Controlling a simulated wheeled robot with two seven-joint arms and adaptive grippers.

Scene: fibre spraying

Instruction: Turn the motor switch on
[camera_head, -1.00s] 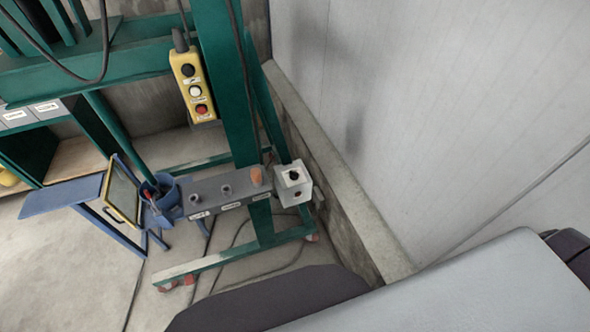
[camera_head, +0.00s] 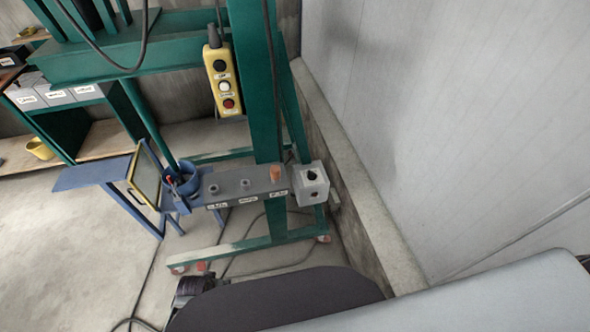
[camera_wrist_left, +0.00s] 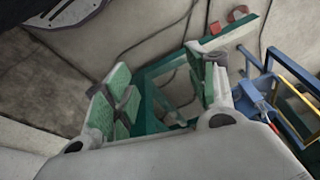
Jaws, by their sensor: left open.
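A grey panel (camera_head: 243,185) with small knobs and an orange-brown button (camera_head: 276,173) is mounted on the green frame. At its right end sits a light grey box (camera_head: 309,184) with a dark knob (camera_head: 312,175) on its face. The labels are too small to read, so I cannot tell which control is the motor switch. My left gripper (camera_wrist_left: 162,86) is open and empty in the left wrist view, above the frame's base. No gripper touches the panel or box. My right gripper is not in view.
A yellow pendant (camera_head: 223,82) with several buttons hangs on the green frame (camera_head: 270,110). A blue stand (camera_head: 100,172) with a yellow-edged screen (camera_head: 145,174) stands left of the panel. A pale wall (camera_head: 440,120) bounds the right. Cables lie on the floor.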

